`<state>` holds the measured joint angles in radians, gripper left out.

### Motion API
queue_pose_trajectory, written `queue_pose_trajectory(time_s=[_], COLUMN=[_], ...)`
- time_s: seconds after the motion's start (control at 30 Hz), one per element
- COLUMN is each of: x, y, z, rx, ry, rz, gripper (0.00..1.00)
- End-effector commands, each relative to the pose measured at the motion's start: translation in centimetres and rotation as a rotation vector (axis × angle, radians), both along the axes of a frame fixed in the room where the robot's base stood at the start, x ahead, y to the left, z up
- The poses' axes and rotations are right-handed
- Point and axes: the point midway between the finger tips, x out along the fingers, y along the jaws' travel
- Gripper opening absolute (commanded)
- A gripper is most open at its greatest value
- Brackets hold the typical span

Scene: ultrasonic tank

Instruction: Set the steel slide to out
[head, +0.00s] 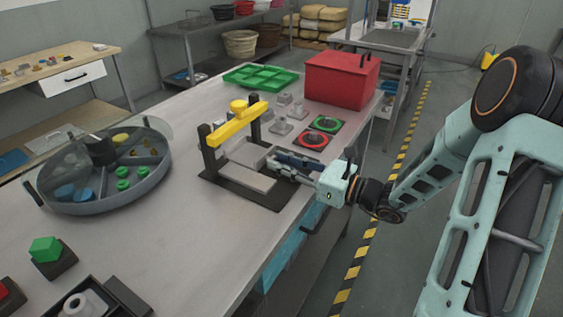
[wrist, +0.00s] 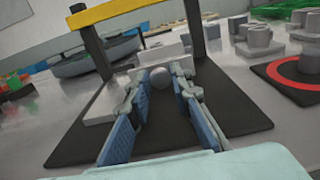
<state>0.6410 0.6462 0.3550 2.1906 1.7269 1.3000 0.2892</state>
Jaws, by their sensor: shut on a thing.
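The steel slide (head: 246,178) is a pale grey piece on a black base plate, under a yellow crossbar (head: 238,121) on two black posts. My gripper (head: 270,160) reaches in from the right, low over the black base (wrist: 240,125). The fingers partly hide the slide in the head view.
A red ring pad (head: 309,141) and a green ring pad (head: 326,124) lie behind the fixture, with several grey pieces nearby. A red box (head: 342,78) and a green tray (head: 261,77) stand farther back. A round divided tray (head: 107,170) is left. The table's front middle is clear.

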Motion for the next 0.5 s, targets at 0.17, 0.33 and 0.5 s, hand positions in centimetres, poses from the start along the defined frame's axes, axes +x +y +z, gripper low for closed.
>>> queue_pose_trajectory(time_s=[0.17,0.33,0.5], x=[-1.8,-4.4,-5.9], y=[-3.2,-7.0,-9.0], z=[0.2,0.2,0.1], rx=[-0.002,-0.001,0.000], ry=[0.002,0.003,0.002], rz=[-0.007,-0.008,-0.004], gripper=[0.00,0.00,0.00])
